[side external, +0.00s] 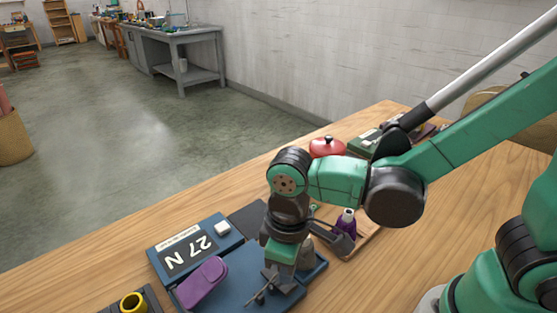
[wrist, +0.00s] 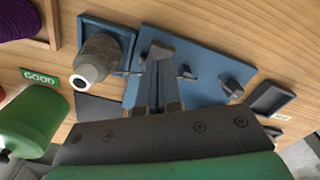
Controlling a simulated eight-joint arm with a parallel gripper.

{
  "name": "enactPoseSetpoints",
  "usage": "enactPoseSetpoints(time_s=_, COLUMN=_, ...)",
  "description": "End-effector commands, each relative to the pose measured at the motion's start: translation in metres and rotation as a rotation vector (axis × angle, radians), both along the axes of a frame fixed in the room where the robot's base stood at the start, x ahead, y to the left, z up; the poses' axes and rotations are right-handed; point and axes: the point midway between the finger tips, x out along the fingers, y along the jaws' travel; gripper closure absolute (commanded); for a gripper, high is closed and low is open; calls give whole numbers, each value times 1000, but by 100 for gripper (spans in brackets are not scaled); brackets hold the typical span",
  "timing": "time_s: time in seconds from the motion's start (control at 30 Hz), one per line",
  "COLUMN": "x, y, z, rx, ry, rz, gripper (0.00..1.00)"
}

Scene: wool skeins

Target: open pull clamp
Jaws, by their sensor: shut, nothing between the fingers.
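A blue plate (side external: 235,290) lies on the wooden table and also shows in the wrist view (wrist: 210,50). Small dark grey clamp parts (side external: 262,294) stand on it beside my gripper's fingers. In the wrist view, two dark pieces, a nearer one (wrist: 188,72) and another (wrist: 230,86), sit to the right of the fingers. I cannot tell which one is the pull clamp's lever or whether the clamp is open. My gripper (side external: 277,276) points down just above the plate. In the wrist view its fingers (wrist: 161,52) are together, with nothing visible between them.
A display reading 27 N (side external: 188,250) and a purple rounded object (side external: 201,283) are left of my gripper. A grey wound cone (wrist: 101,58) stands in a blue tray beside the plate. A green GOOD label (wrist: 39,77) and a red lidded pot (side external: 327,147) are nearby.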

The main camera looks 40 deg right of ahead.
Motion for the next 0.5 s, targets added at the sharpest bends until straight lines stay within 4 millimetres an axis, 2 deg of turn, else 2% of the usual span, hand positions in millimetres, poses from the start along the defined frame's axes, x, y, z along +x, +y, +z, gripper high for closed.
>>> enactPoseSetpoints(time_s=0.5, x=0, y=0, z=-8, rx=0, ry=0, rz=0, gripper=100)
